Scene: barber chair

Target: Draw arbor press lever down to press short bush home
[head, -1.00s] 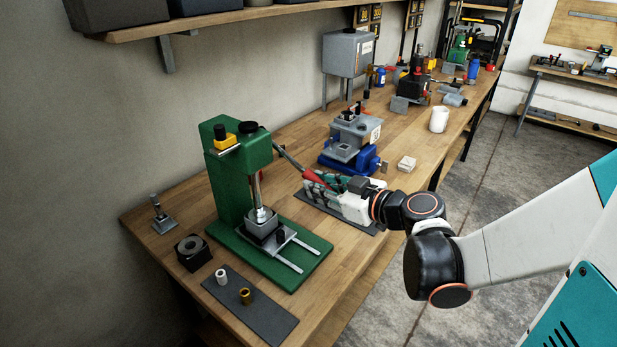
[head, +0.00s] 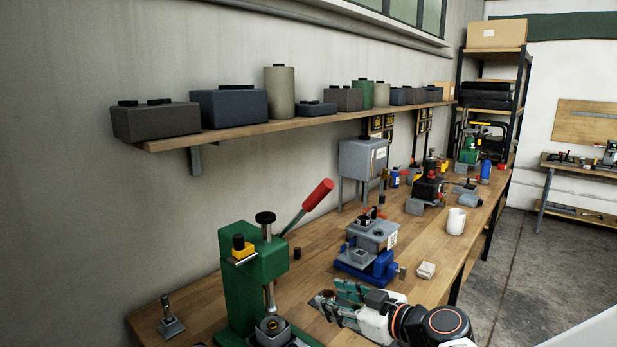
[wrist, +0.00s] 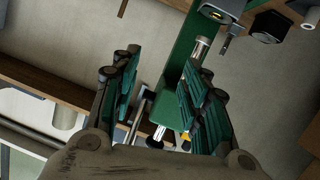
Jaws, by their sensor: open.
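The green arbor press (head: 240,295) stands on the bench at the lower middle of the head view. Its lever (head: 293,222) slants up to the right, ending in a red grip (head: 318,195). Under the ram (head: 270,296) sits a grey block (head: 262,337) with a round opening in its top; I cannot tell how deep any bush sits in it. My gripper (head: 332,300) is open and empty, right of the press and below the red grip, apart from it. In the wrist view the open fingers (wrist: 160,95) frame part of the green press (wrist: 183,75).
A grey-and-blue machine (head: 370,250) and a small pale block (head: 426,269) stand behind my gripper. A white mug (head: 456,221) is farther back. A shelf (head: 300,123) with boxes runs along the wall above. A small grey stand (head: 170,322) is left of the press.

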